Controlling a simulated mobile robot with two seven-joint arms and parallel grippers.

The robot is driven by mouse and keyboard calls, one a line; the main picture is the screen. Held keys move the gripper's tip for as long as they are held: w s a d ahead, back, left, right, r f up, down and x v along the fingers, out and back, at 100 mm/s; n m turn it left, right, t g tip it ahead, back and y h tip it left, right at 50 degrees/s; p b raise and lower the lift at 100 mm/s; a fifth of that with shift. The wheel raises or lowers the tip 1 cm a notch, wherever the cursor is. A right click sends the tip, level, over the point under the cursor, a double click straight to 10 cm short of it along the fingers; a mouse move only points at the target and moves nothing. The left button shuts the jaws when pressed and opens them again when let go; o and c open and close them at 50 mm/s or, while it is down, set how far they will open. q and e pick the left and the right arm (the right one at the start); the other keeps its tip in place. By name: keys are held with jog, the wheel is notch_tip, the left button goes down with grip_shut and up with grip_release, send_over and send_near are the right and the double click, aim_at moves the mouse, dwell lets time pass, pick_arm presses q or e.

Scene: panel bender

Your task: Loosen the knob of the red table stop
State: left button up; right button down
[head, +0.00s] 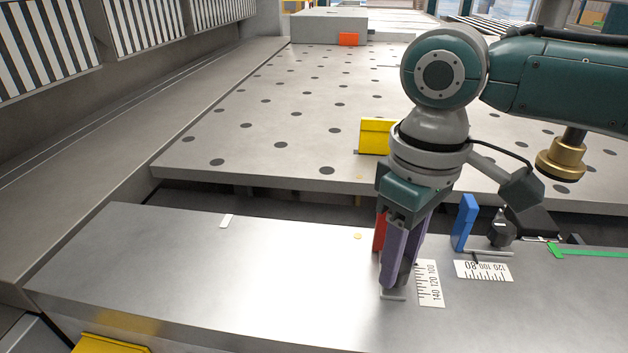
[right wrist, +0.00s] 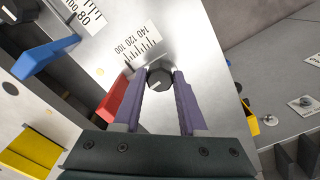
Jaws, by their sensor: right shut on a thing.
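The red table stop (head: 379,231) stands on the front metal ledge, mostly behind my right gripper in the head view. Its red plate also shows in the right wrist view (right wrist: 113,99), left of the fingers. Its dark knob (right wrist: 159,77) sits between the tips of the purple fingers in the right wrist view. My right gripper (head: 396,282) points down and is shut on this knob; the wrist view shows it too (right wrist: 159,85). A scale reading 100 to 140 (head: 428,283) lies beside the knob. My left gripper is not in view.
A blue stop (head: 464,222) with its own dark knob (head: 501,232) and scale stands right of my gripper. A yellow block (head: 375,136) and an orange-red block (head: 349,39) stand on the perforated table (head: 290,115). The ledge's left part (head: 170,265) is mostly clear.

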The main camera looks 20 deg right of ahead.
jog(key=n+p, duration=0.2)
jog(key=n, duration=0.1)
jog(key=shift+r+p, duration=0.2)
jog(key=shift+p, duration=0.15)
jog(key=n+p, duration=0.1)
jog(key=n, duration=0.3)
jog(key=shift+p, duration=0.3)
jog(key=n+p, duration=0.1)
jog(key=n, duration=0.3)
jog(key=shift+w+f+n, duration=0.1)
jog(key=shift+n, duration=0.2)
jog(key=n, duration=0.3)
jog(key=shift+n, duration=1.2)
jog(key=shift+c, duration=2.3)
grip_release()
